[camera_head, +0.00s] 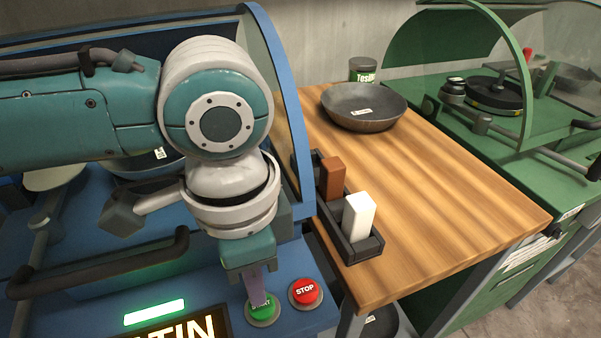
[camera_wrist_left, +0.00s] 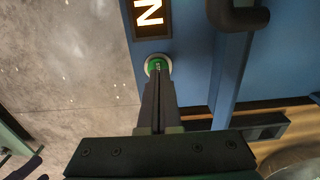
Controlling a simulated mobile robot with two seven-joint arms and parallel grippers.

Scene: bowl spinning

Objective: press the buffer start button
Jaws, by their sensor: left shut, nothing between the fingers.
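The green start button (camera_head: 263,312) sits on the front of the blue machine, left of the red stop button (camera_head: 305,291). My left gripper (camera_head: 260,296) is shut and empty, pointing down with its fingertips at the start button and hiding part of it. In the left wrist view, the shut fingers (camera_wrist_left: 158,88) reach to the green button (camera_wrist_left: 157,66) and overlap its near edge. I cannot tell for sure whether they touch it. My right gripper is out of view.
A lit green lamp (camera_head: 154,311) and a lit display (camera_head: 175,333) are left of the button. The machine's dark handle (camera_head: 95,268) is nearby. The wooden table (camera_head: 440,195) holds a pan (camera_head: 363,106), a can (camera_head: 362,70) and a black tray (camera_head: 362,249) with brown and white blocks. A green machine (camera_head: 470,120) stands at right.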

